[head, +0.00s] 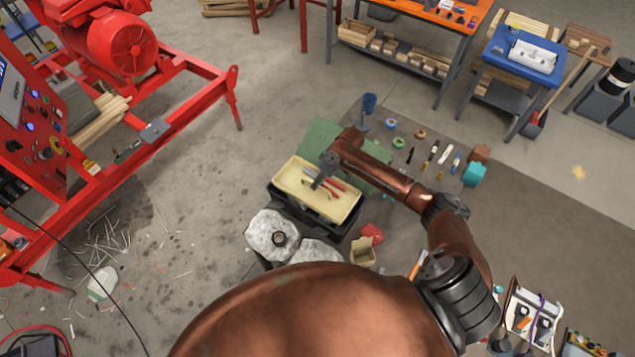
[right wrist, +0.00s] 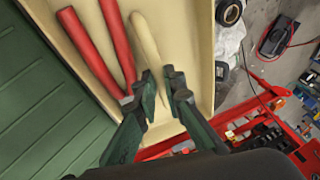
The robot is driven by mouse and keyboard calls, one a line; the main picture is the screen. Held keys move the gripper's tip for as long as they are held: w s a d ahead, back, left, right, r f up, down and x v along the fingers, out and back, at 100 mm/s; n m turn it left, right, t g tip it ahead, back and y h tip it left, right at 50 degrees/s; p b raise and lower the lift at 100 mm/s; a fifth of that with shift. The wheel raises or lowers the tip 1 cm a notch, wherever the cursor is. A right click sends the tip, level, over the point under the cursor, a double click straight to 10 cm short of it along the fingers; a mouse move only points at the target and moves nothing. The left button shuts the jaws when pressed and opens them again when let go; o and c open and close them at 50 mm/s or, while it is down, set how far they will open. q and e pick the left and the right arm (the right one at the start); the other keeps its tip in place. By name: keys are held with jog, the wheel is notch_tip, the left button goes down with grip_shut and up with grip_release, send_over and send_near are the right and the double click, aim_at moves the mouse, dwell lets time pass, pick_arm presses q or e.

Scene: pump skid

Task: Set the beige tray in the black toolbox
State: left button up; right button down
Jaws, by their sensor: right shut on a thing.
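The beige tray (head: 293,180) is over the black toolbox (head: 312,222) in the head view and covers most of its opening. I cannot tell whether it rests inside or is held just above. The tray also fills the middle of the right wrist view (right wrist: 195,50). It carries red-handled tools (right wrist: 97,45) and a pale tapered handle (right wrist: 146,40). My right gripper (head: 322,180) reaches down over the tray's middle. Its fingers (right wrist: 163,90) are close together, shut on the tray; the gripped part is mostly hidden. My left gripper is not in view.
Grey-white filled bags (head: 270,233) stand against the toolbox's near left side. A green ribbed panel (head: 322,133) lies behind it. An open cardboard box (head: 363,252) and a red item (head: 372,233) sit at its right. Small tools lie on the floor beyond. The red pump skid (head: 185,110) is left.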

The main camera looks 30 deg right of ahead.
aim_at(317, 191)
jog(key=shift+r, duration=0.1)
jog(key=shift+f+b, duration=1.4)
jog(key=shift+f, duration=2.1)
jog(key=c, duration=1.9)
grip_release()
jog(key=shift+c, duration=0.2)
jog(key=shift+s, duration=0.1)
jog(key=v, duration=1.2)
